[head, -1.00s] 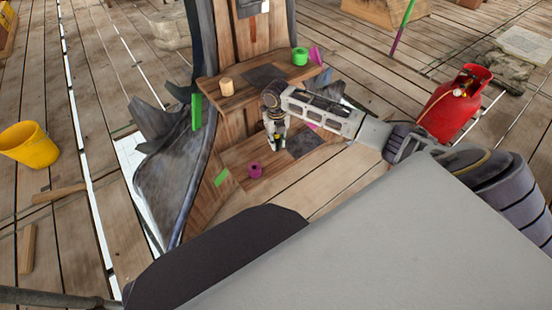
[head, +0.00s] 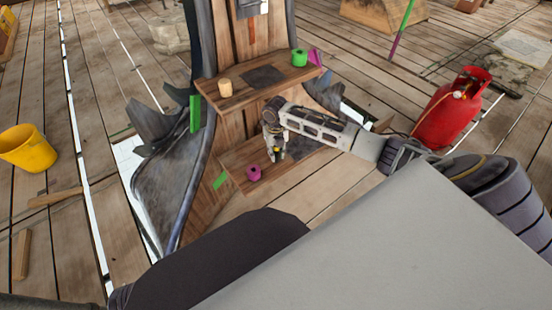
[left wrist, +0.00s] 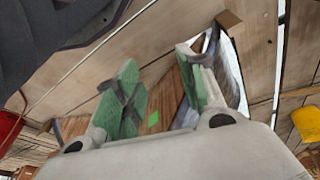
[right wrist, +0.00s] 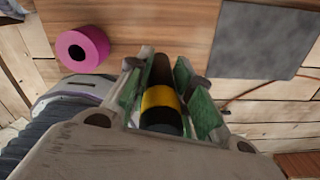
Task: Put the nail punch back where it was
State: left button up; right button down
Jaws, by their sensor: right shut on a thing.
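The nail punch, a dark cylinder with a yellow band (right wrist: 160,100), stands between the green finger pads of my right gripper (right wrist: 165,90), which is shut on it. In the head view my right gripper (head: 274,148) points down over the lower wooden shelf (head: 232,160), and the punch shows only as a small yellow and dark bit below the fingers. I cannot tell whether its lower end touches the shelf. My left gripper (left wrist: 160,95) is open and empty in the left wrist view, with its green pads apart.
A magenta ring (head: 254,173) lies on the lower shelf beside my right gripper, near a dark grey patch (right wrist: 265,40). The upper shelf (head: 235,98) holds a tan cylinder (head: 225,87) and a green ring (head: 299,57). A red gas bottle (head: 450,110) stands right; a yellow bucket (head: 28,147) left.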

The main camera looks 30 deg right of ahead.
pick_arm(q)
jog(key=shift+f, duration=0.1)
pick_arm(e)
jog(key=shift+f, duration=0.2)
jog(key=shift+f+b, duration=0.65)
jog(key=shift+f, duration=0.95)
jog(key=c, duration=1.7)
grip_release()
jog(key=shift+f, duration=0.15)
jog(key=o, duration=0.4)
pick_arm(q)
jog(key=shift+d+r, duration=0.15)
jog(key=shift+r, duration=0.6)
pick_arm(e)
jog(key=shift+o, duration=0.2)
pick_arm(q)
jog(key=shift+w, duration=0.15)
